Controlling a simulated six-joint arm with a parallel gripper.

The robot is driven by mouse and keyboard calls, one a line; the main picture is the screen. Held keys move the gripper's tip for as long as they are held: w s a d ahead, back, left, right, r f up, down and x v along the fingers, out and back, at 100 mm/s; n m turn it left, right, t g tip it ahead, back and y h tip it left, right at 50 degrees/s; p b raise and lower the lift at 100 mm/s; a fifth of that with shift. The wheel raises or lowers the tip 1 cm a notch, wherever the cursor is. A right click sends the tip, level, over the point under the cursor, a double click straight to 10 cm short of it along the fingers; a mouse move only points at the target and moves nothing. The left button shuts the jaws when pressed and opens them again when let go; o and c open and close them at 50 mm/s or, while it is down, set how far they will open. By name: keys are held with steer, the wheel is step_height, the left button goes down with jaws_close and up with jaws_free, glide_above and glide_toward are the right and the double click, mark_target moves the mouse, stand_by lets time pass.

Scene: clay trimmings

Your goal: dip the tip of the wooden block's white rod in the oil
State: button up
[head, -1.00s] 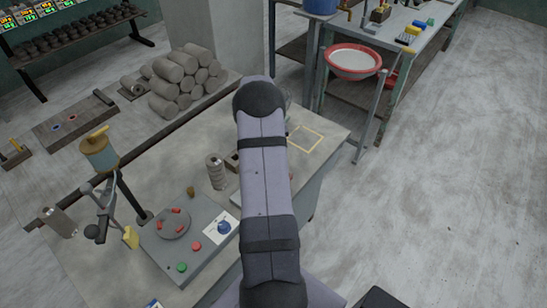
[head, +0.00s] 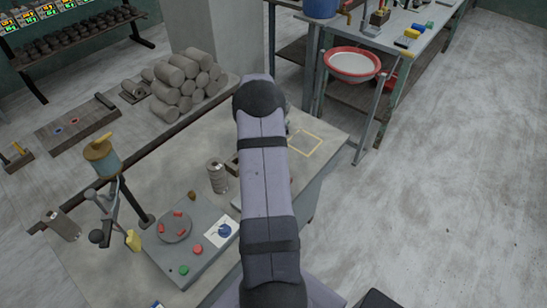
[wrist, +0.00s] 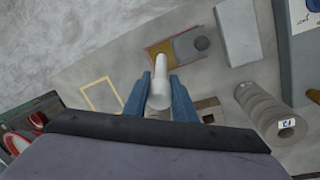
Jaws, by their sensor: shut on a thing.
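In the wrist view my gripper (wrist: 159,95), with two blue fingers, is shut on a pale white rod (wrist: 160,75) that points away from the camera. No wooden part of the held piece shows clearly; its near end is hidden by my wrist. Beyond the rod's tip lies a small tray-like piece (wrist: 160,52) with orange-brown and grey parts and a dark round spot (wrist: 202,43); I cannot tell whether this spot is the oil. I cannot tell whether the rod touches anything. In the head view my arm hides the gripper and the held piece.
A ribbed grey cylinder (head: 217,177) stands near a brown block with a square hole (wrist: 210,110). A pale grey block (wrist: 236,33) lies beyond it. A yellow square outline (head: 305,143) marks clear table. A control panel (head: 190,262) and stacked clay cylinders (head: 187,80) are to the left.

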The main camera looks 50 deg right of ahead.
steer(key=shift+r+p, duration=1.15)
steer(key=shift+r, duration=0.85)
steer(key=w+a+r+n, duration=0.1)
steer(key=w+a, duration=0.2)
steer(key=a, duration=0.2)
steer(key=w+a+n, duration=0.1)
steer(key=w+a, duration=0.2)
steer(key=a, duration=0.3)
steer(key=s+a+r+n+t+b, duration=0.1)
steer(key=a+n, duration=0.3)
steer(key=a, duration=2.5)
steer(key=shift+s+r, duration=0.3)
steer(key=shift+r, duration=0.15)
